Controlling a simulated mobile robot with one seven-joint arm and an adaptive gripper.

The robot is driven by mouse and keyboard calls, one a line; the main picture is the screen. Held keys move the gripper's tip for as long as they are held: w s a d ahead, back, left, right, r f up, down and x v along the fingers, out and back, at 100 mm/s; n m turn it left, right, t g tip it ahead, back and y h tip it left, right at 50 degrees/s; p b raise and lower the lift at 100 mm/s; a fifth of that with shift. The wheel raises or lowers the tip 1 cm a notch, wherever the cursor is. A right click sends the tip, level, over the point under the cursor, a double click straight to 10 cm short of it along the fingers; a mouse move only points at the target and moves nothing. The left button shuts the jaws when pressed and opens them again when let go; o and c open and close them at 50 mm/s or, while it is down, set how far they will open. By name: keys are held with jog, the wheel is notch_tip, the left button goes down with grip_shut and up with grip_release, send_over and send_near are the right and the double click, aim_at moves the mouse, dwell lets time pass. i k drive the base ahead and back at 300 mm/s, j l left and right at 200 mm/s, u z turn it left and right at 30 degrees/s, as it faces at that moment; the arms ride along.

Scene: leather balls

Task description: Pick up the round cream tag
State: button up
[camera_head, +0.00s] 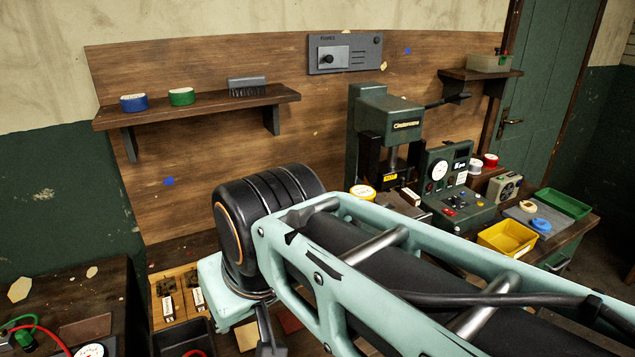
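A small round cream piece (528,206), which looks like the tag, lies on a grey mat (515,214) on the bench at the right. A blue round piece (541,225) lies just in front of it on the same mat. My arm crosses the picture from the lower right to the middle. A dark part that seems to belong to my gripper (268,338) shows at the bottom edge, far to the left of the cream piece. Its fingertips are not clearly visible, so I cannot tell its opening or whether it holds anything.
A yellow tray (507,239) and a green tray (562,204) flank the mat. A green instrument box (450,190) and a tall green press (385,125) stand further left. A wall shelf (200,106) is above. My arm hides much of the bench.

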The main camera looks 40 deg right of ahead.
aim_at(527, 206)
jog(key=k+l+z, duration=0.15)
jog(key=z, duration=0.25)
jog(key=k+l+z, duration=0.1)
jog(key=l+z, duration=0.3)
jog(key=k+l+z, duration=0.2)
jog(key=l, duration=0.15)
jog(key=l+z, duration=0.2)
jog(key=l, duration=0.15)
jog(key=k+l+z, duration=0.1)
jog(key=l, duration=1.35)
